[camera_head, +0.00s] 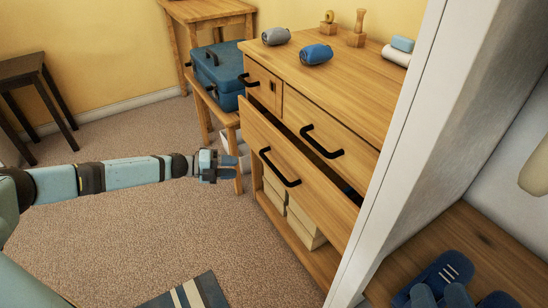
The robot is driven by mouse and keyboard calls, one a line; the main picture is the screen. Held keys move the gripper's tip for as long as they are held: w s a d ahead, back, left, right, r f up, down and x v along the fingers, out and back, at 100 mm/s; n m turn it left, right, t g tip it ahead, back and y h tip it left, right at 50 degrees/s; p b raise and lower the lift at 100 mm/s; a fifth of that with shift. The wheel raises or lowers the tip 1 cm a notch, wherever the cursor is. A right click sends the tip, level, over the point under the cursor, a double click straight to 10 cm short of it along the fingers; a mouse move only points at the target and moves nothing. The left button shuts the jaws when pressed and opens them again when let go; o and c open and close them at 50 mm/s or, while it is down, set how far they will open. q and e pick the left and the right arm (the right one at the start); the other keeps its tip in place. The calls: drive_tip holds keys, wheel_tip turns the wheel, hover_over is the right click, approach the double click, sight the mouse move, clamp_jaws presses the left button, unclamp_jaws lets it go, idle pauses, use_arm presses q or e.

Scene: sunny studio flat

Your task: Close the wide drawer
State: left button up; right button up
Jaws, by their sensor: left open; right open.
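The wide drawer (315,184) of the wooden dresser (340,75) stands pulled out, with its front tilted across the view and a dark gap behind its top edge. It has a black bar handle (279,168). My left gripper (238,165) is open and empty, just left of the drawer's left end; I cannot tell whether it touches the drawer. My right gripper is not in view.
Two smaller drawers above look shut. Cream boxes (305,225) stand on the shelf below. A blue case (217,72) sits on a wooden stand to the left. A white upright panel (415,140) borders the dresser on the right. Carpet (140,220) in front is mostly clear.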

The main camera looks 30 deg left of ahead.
sight(273, 166)
use_arm(q)
drive_tip(key=b+x, duration=0.4)
drive_tip(key=x, duration=0.9)
drive_tip(key=shift+w, duration=0.35)
use_arm(e)
wheel_tip(273, 166, down, 5)
drive_tip(key=shift+w+a+f+n+g, duration=0.15)
drive_tip(key=shift+n+g, duration=0.25)
drive_tip(key=shift+g, duration=0.6)
use_arm(q)
clamp_jaws()
